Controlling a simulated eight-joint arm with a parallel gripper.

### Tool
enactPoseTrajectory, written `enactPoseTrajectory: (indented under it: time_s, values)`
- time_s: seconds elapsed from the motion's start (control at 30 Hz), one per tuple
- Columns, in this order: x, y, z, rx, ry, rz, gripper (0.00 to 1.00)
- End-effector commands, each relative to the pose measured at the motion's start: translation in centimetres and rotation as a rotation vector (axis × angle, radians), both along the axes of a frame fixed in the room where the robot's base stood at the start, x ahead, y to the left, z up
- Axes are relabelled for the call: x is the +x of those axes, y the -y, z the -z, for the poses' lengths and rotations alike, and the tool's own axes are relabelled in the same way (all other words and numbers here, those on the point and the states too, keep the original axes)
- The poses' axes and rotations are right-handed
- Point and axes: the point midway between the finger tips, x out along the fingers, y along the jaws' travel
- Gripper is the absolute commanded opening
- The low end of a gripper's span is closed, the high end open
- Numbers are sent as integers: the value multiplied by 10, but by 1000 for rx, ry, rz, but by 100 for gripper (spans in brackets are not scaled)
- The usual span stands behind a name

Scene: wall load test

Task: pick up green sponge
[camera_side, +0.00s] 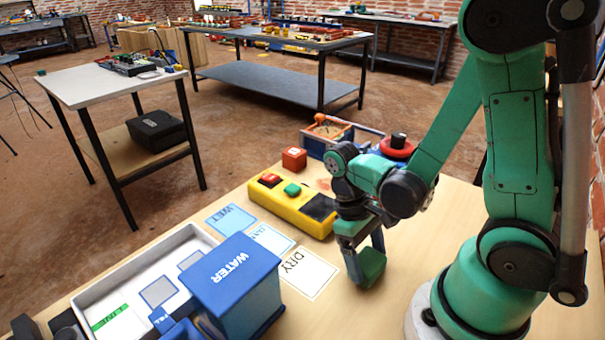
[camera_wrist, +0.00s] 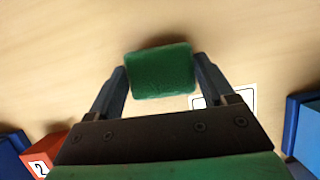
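The green sponge (camera_side: 367,268) is at the end of my gripper (camera_side: 362,250), over the bare wooden table to the right of the DRY card. In the wrist view the sponge (camera_wrist: 161,71) sits between the two fingertips of my gripper (camera_wrist: 162,76). Both fingers meet its sides, with no clear gap, so the gripper looks shut on it. The sponge appears slightly tilted in the side view. I cannot tell whether its underside touches the table.
The DRY card (camera_side: 306,273) and WET card (camera_side: 230,219) lie left of the gripper. A blue WATER box (camera_side: 235,285) and white tray (camera_side: 85,300) stand front left. A yellow button box (camera_side: 294,205), red cube (camera_side: 294,159) and red-topped item (camera_side: 398,148) are behind.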

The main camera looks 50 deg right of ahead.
Motion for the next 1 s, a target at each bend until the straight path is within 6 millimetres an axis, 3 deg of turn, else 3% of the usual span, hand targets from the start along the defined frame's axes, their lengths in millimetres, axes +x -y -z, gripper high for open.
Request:
enactPoseTrajectory:
  time_s: [0.03, 0.1, 0.67, 1.0]
  values:
    - [0, 0, 0, 0, 0, 0, 46]
    - [0, 0, 0, 0, 0, 0, 26]
    - [1, 0, -12, 0, 0, 0, 25]
    - [-1, 0, -64, 1, 0, 0, 25]
